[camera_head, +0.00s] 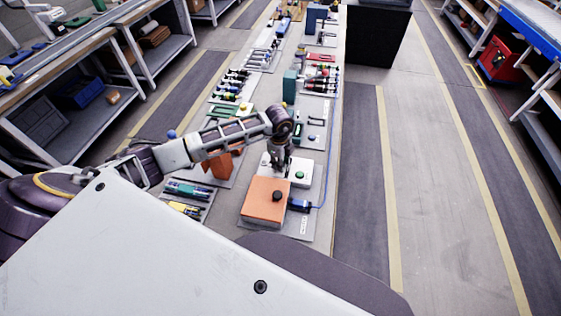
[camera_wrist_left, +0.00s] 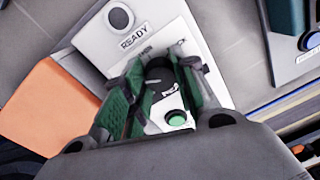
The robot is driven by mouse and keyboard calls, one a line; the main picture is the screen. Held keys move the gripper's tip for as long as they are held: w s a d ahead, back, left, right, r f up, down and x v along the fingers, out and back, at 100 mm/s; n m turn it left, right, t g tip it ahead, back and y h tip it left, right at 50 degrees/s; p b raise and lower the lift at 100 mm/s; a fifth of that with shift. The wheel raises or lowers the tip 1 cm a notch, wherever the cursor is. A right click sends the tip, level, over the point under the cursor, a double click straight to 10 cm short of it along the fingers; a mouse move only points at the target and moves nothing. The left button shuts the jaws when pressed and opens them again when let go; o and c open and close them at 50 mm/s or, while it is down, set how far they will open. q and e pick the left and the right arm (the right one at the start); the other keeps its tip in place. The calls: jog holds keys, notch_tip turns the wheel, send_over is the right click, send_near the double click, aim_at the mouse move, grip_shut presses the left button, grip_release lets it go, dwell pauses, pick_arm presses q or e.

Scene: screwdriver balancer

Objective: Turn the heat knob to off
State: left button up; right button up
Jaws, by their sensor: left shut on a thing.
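My left gripper (camera_head: 279,168) reaches down onto a white box (camera_head: 303,165) behind the orange block. In the left wrist view its green-padded fingers (camera_wrist_left: 160,88) are shut around a dark round knob (camera_wrist_left: 158,72) on the white panel (camera_wrist_left: 204,72). I take this to be the heat knob; the fingers hide much of it, so its pointer and setting cannot be read. A green button (camera_wrist_left: 176,119) sits beside the fingers and also shows in the head view (camera_head: 300,175). My right gripper is not in view.
The orange block (camera_head: 262,205) with a black knob (camera_head: 277,196) stands just in front. A panel marked READY (camera_wrist_left: 112,45) is near the fingers. Tool trays line the long table; the floor aisle on the right is clear.

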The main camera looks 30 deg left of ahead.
pick_arm(q)
jog(key=o, duration=1.1)
jog(key=shift+c, duration=0.2)
jog(key=shift+r, duration=0.1)
notch_tip(320, 180, up, 12)
jog(key=shift+s, duration=0.25)
dwell(0.6)
